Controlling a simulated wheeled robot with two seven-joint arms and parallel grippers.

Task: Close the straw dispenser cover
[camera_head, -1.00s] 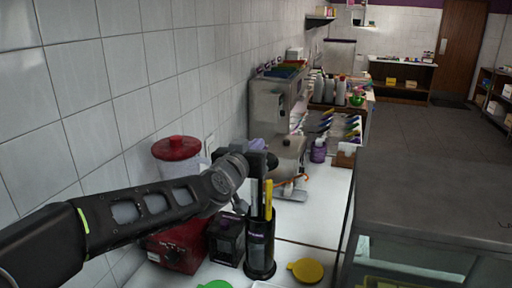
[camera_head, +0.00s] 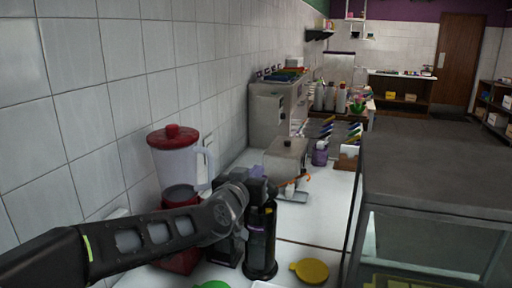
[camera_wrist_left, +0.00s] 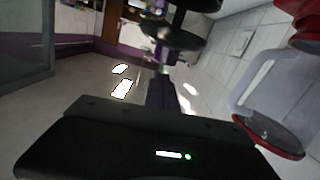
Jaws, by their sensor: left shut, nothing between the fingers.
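The straw dispenser seems to be the black cylinder (camera_head: 260,252) with a purple label, standing upright on the white counter in the head view. Its top is partly hidden by my left gripper (camera_head: 264,190), and I cannot tell how its cover stands. The left gripper is shut and empty, at the top of the cylinder; whether it touches is unclear. In the left wrist view the dark gripper body (camera_wrist_left: 150,145) fills the lower part. My right gripper is not in view.
A red blender (camera_head: 172,150) stands left, by the tiled wall; it also shows in the wrist view (camera_wrist_left: 275,100). A yellow lid (camera_head: 310,270) and a green lid (camera_head: 212,285) lie in front. A steel machine (camera_head: 286,160) stands behind. A glass-fronted grey case (camera_head: 435,240) is right.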

